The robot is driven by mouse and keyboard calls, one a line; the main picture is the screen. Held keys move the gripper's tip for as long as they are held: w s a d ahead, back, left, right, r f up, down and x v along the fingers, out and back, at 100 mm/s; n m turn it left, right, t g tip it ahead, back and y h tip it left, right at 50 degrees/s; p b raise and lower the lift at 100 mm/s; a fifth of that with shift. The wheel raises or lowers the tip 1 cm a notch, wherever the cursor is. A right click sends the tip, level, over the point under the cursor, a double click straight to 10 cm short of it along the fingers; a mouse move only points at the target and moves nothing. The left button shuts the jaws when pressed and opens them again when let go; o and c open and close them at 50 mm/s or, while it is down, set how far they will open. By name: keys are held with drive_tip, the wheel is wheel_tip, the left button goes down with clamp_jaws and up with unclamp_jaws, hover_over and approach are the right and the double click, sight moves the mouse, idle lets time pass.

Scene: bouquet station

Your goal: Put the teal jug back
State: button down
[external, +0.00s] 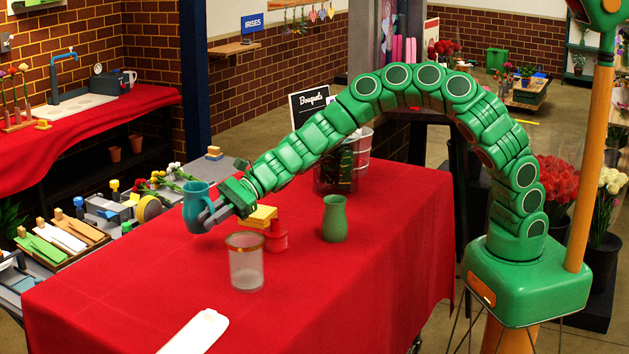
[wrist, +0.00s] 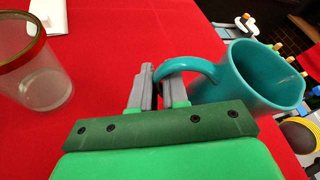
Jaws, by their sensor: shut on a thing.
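The teal jug (external: 196,205) is upright at the far left edge of the red-covered table in the external view. It also shows in the wrist view (wrist: 262,80), with its open mouth and its handle towards my gripper. My gripper (external: 212,217) is shut on the jug's handle; in the wrist view its grey fingers (wrist: 158,88) close on the handle's curve. I cannot tell whether the jug's base touches the table.
A clear glass (external: 246,264) with a gold rim stands near the gripper. A green vase (external: 334,220), a red object (external: 276,238) and a yellow block (external: 259,217) stand on the red table (external: 330,300). A white object (external: 195,333) lies at the front. The table's front middle is clear.

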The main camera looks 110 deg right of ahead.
drive_tip(key=shift+w+f, duration=0.3)
drive_tip(key=shift+f, duration=1.6)
drive_tip(key=shift+f, duration=0.1)
drive_tip(key=c, duration=1.1)
unclamp_jaws()
drive_tip(key=shift+d, duration=0.1)
drive_tip(key=shift+v, duration=6)
